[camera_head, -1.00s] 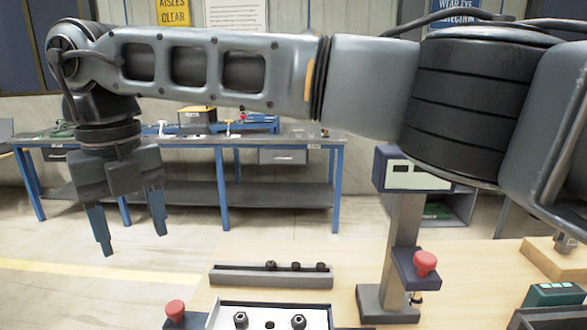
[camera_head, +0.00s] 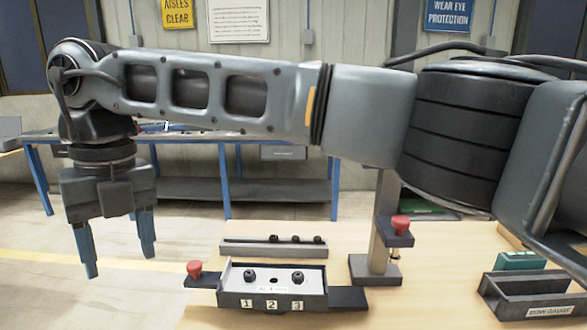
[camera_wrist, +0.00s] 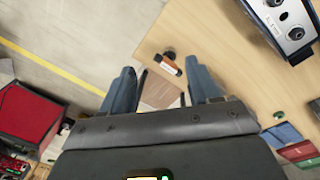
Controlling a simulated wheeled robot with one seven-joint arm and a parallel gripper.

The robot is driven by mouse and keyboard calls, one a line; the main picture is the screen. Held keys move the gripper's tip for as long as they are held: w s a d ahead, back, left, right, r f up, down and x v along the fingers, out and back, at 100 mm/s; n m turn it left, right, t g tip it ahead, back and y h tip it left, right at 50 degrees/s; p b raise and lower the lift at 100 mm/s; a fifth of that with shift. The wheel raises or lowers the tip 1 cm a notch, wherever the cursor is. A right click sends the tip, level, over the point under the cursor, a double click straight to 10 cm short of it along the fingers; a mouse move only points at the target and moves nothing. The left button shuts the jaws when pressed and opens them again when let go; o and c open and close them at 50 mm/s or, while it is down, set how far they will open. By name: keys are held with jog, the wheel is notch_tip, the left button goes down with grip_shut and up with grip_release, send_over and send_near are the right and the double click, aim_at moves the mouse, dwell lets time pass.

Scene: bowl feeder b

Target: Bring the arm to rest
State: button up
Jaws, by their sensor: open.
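My arm stretches across the head view from right to left, with the wrist bent down at the left. My gripper (camera_head: 118,260) hangs there with its two blue-grey fingers apart and nothing between them. It is left of the wooden table, over the floor as seen in this view. In the wrist view, the fingers of my gripper (camera_wrist: 160,75) are spread, with the table's corner and a brown flat piece (camera_wrist: 160,92) visible beyond them. I cannot tell the distance to these.
A fixture box (camera_head: 240,302) marked 1, 2, 3 holds two dark nuts. A grey rail (camera_head: 273,251) with dark pieces lies behind it, a post stand (camera_head: 375,270) to its right. A grey bin (camera_head: 530,307) stands at right. A red bin (camera_wrist: 35,112) shows in the wrist view.

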jog(key=s+a+f+n+g+y+b, duration=0.1)
jog(key=s+a+f+g+y, duration=0.2)
jog(key=s, duration=0.5)
jog(key=s+a+f+n+g+y+b, duration=0.1)
jog(key=s+a+f+g+y, duration=0.2)
jog(key=s, duration=0.5)
jog(key=s+r+m+g+y+b, duration=0.1)
jog(key=s+r+m+g+y, duration=0.15)
jog(key=s+g+y, duration=0.55)
jog(key=w+d+f+m+t+y+b, duration=0.1)
jog(key=w+d+f+m+t, duration=0.15)
jog(key=d+m+t, duration=0.75)
jog(key=w+d+f+m+t+b, duration=0.1)
jog(key=d+f+m+t, duration=0.35)
jog(key=m+t, duration=0.9)
jog(key=w+d+f+m+t+y+b, duration=0.1)
jog(key=w+d+m+t, duration=0.1)
jog(key=d+m+t, duration=0.85)
jog(key=s+d+f+m+t+h+b, duration=0.1)
jog(key=s+d+f+m+h, duration=0.2)
jog(key=d+f+m+h, duration=0.25)
jog(key=s+d+f+m+h+b, duration=0.1)
jog(key=s+d+f+m+h, duration=0.2)
jog(key=d+f+h, duration=0.35)
jog(key=s+d+f+m+g+h, duration=0.2)
jog(key=s+d+f+g+h, duration=0.1)
jog(key=s+d, duration=0.8)
jog(key=shift+s+d+g+h+b, duration=0.4)
jog(key=shift+d+g+h, duration=0.45)
jog(key=shift+g, duration=0.35)
